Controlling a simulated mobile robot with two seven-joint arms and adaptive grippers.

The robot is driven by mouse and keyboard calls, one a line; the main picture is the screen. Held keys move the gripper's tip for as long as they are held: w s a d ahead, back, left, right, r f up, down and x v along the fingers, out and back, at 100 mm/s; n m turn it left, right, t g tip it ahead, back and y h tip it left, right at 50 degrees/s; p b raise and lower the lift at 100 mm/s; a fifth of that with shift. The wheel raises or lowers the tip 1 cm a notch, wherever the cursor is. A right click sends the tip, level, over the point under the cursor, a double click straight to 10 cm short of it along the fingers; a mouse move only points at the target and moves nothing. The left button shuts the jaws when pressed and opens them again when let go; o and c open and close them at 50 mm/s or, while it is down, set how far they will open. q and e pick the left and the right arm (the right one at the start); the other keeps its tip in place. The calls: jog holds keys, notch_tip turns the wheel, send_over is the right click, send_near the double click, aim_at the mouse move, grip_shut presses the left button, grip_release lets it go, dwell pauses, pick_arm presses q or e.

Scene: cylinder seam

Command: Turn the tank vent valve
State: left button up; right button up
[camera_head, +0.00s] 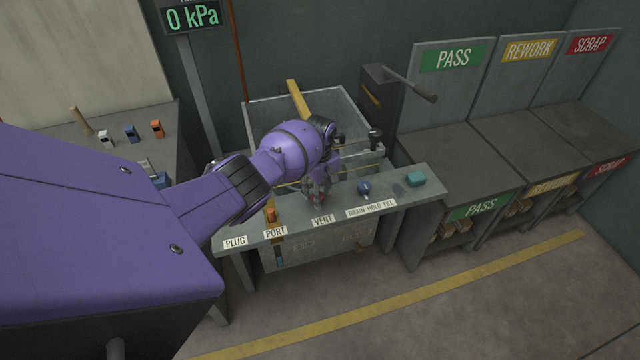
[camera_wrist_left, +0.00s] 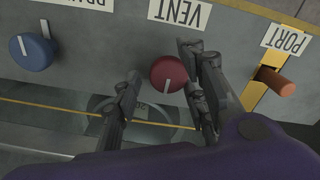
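The vent valve is a round red knob (camera_wrist_left: 168,74) with a pale pointer line, beside the VENT label (camera_wrist_left: 180,12) in the left wrist view. My left gripper (camera_wrist_left: 162,82) is open, with one finger on each side of the knob. The right-hand finger is close to the knob's edge; a clear gap shows on the other side. In the head view my left gripper (camera_head: 318,190) is over the bench shelf behind the VENT label (camera_head: 323,221), and it mostly hides the knob. My right gripper is out of view.
A blue knob (camera_head: 364,188) stands by the DRAIN HOLD FILL label (camera_head: 371,208). An orange plug (camera_head: 271,215) is at the PORT label. A teal block (camera_head: 415,179) sits at the shelf's right end. The open tank (camera_head: 352,105) is behind. The display (camera_head: 193,16) reads 0 kPa.

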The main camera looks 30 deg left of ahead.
pick_arm(q)
notch_tip(320, 180, up, 12)
dwell(0.4)
jog(key=shift+f, duration=0.1)
dwell(0.3)
jog(key=s+d+f+m, duration=0.3)
jog(key=s+f, duration=0.2)
jog(key=s, duration=0.4)
jog(key=s+d+f+m, duration=0.3)
jog(key=s+d+f, duration=0.15)
jog(key=s, duration=0.35)
jog(key=s+d+f+m, duration=0.35)
jog(key=s+f, duration=0.25)
jog(key=s, duration=0.3)
jog(key=s+d+r+m+t+y, duration=0.1)
jog(key=s+r+m, duration=0.3)
jog(key=s, duration=0.7)
jog(key=s+d+r+m, duration=0.1)
jog(key=s+r, duration=0.5)
jog(key=s, duration=0.4)
jog(key=w+d+f+t+h, duration=0.1)
jog(key=w+d+f+t, duration=0.3)
jog(key=w+f+t, duration=0.3)
notch_tip(320, 180, down, 4)
jog(key=shift+w+d+f+t, duration=0.1)
jog(key=shift+w+d+t, duration=0.15)
jog(key=shift+w, duration=0.25)
jog(key=shift+m, duration=0.25)
